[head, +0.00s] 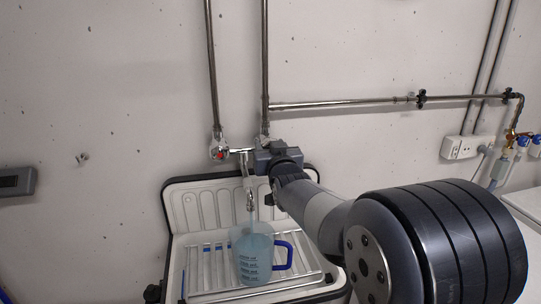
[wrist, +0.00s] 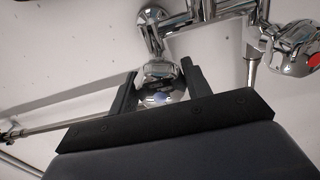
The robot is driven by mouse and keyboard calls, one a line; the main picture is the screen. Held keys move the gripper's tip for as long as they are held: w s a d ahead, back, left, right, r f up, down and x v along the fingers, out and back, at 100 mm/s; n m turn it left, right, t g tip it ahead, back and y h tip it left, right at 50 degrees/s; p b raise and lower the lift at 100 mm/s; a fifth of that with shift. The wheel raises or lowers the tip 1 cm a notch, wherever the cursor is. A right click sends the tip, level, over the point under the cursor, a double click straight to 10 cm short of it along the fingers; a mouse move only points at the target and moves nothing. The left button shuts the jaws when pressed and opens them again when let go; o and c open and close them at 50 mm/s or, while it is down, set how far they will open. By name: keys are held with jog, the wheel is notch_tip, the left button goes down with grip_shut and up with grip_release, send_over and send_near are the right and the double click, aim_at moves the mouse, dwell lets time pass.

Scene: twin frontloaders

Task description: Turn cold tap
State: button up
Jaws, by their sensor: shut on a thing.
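The cold tap (wrist: 158,72) is a chrome knob with a blue mark. In the wrist view it sits between the two dark fingers of my gripper (wrist: 158,84), which is shut on it. In the head view my gripper (head: 268,153) covers the cold tap at the right end of the mixer. The hot tap (head: 219,149), with a red mark, is at the left end; it also shows in the wrist view (wrist: 293,47). The chrome spout (head: 249,192) points down, and a pale stream seems to run from it into a blue measuring jug (head: 254,262).
The jug stands on a wire rack in an open, lidded sink (head: 177,215). Metal pipes (head: 212,70) run up the wall above the mixer. More pipes, valves and a white box (head: 467,147) are at the right. The wall at left is mostly bare.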

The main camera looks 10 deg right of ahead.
dwell(0.3)
jog(key=o, duration=0.9)
jog(key=shift+s+a, duration=0.15)
jog(key=shift+a, duration=0.05)
jog(key=shift+o, duration=0.5)
jog(key=shift+d, duration=0.1)
jog(key=s+b, duration=0.2)
jog(key=s, duration=0.8)
jog(key=shift+s+b, duration=0.35)
jog(key=shift+s, duration=0.05)
